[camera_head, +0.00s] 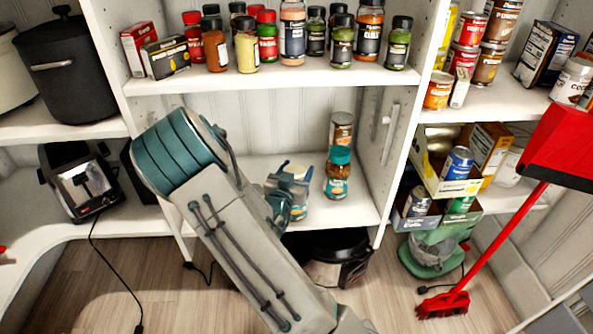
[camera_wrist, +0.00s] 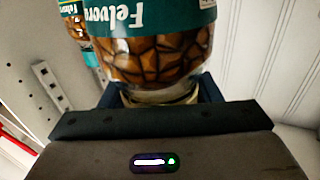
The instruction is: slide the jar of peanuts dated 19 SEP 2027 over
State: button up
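A jar of nuts (camera_wrist: 155,58) with a teal "Felvora" label, its lettering upside down, fills the top middle of the wrist view. In the head view the same jar (camera_head: 299,207) appears partly hidden behind my gripper (camera_head: 290,190), on the middle unit's lower shelf. My dark fingers (camera_wrist: 160,97) sit on either side of the jar's pale end; whether they press on it is unclear. Part of another teal-labelled jar (camera_wrist: 75,25) shows in the wrist view. No date is legible.
The lower shelf (camera_head: 345,212) is bare in front of the jars. A white side panel (camera_head: 385,130) bounds it on the right. Spice jars (camera_head: 245,45) line the shelf above. A black cooker (camera_head: 330,255) stands below, and a red broom (camera_head: 490,240) leans at right.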

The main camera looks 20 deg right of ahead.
jog(key=o, duration=0.5)
jog(key=shift+s, duration=0.1)
jog(key=p+v, duration=0.2)
jog(key=v, duration=1.1)
jog(key=shift+s+a, duration=0.25)
jog(key=shift+s, duration=0.05)
jog(key=shift+r+p, duration=0.1)
jog(key=shift+p, duration=0.2)
jog(key=a+r+n+g+y+p, duration=0.1)
jog(key=a+r+g+y+p, duration=0.25)
jog(key=r+y+p, duration=0.4)
jog(key=a+r+n+g+y+p, duration=0.2)
jog(key=a+r+y+p, duration=0.3)
jog(key=r+p, duration=0.4)
jog(key=s+d+r+n+g+p, duration=0.1)
jog(key=s+r+n+p, duration=0.1)
jog(key=s+r, duration=0.3)
jog(key=s+d+r+n+g+p, duration=0.1)
jog(key=s+r+p, duration=0.4)
jog(key=r, duration=0.6)
jog(key=s+d+r+n+g+p, duration=0.2)
jog(key=s+r+p, duration=0.2)
jog(key=s+r, duration=0.2)
jog(key=shift+s+d+r+n+g, duration=0.15)
jog(key=shift+r+g, duration=0.05)
jog(key=shift+r, duration=0.3)
jog(key=shift+s+d+r+n+g, duration=0.15)
jog(key=shift+s+r, duration=0.05)
jog(key=shift+r, duration=0.3)
